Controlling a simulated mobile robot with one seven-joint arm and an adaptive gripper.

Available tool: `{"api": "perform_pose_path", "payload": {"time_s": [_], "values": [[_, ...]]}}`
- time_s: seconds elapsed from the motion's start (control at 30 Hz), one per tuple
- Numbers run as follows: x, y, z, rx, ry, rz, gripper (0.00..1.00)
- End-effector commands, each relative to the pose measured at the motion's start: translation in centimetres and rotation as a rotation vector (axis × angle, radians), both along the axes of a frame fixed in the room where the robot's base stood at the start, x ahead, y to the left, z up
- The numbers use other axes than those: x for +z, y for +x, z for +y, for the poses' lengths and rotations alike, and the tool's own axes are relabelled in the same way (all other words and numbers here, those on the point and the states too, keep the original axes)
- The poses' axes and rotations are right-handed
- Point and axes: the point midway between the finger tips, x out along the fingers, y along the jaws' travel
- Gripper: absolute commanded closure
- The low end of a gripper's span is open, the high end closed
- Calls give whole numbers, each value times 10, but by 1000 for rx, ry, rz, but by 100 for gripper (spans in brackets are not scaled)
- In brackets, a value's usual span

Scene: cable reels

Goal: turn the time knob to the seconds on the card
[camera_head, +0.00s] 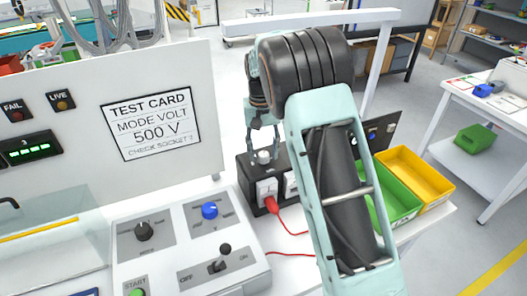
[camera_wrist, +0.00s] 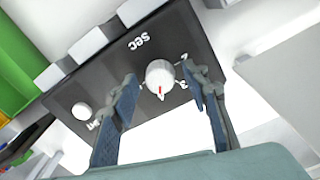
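The white time knob (camera_wrist: 160,74) has a red pointer and sits on a dark panel (camera_wrist: 110,68) marked "sec". Its pointer faces the bottom of the wrist view, and the numbers near it are partly hidden. In the head view the knob (camera_head: 264,157) is on top of a black box (camera_head: 244,178). My gripper (camera_wrist: 161,74) is open, with one finger on each side of the knob; I cannot tell whether they touch it. In the head view my gripper (camera_head: 264,138) is above the box. The test card (camera_head: 151,124) reads "MODE VOLT, 500 V, CHECK SOCKET" and a blurred mark; no seconds are legible.
A red plug (camera_head: 270,204) with a red cable is in the box's front. A console (camera_head: 180,262) with a black knob (camera_head: 144,231), blue knob (camera_head: 209,210) and lever switch (camera_head: 220,262) stands in front. Green (camera_head: 402,205) and yellow (camera_head: 425,178) bins are to the right.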

Motion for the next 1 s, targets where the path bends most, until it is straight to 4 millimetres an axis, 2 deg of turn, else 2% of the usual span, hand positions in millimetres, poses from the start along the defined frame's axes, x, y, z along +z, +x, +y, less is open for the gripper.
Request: {"api": "perform_pose_path", "payload": {"time_s": [0.23, 0.37, 0.8, 1.0], "values": [[1, 0, 0, 0, 0, 2, 58], [12, 0, 1, 0, 1, -2, 58], [98, 0, 3, 0, 1, -2, 58], [117, 0, 4, 0, 0, 0, 58]]}}
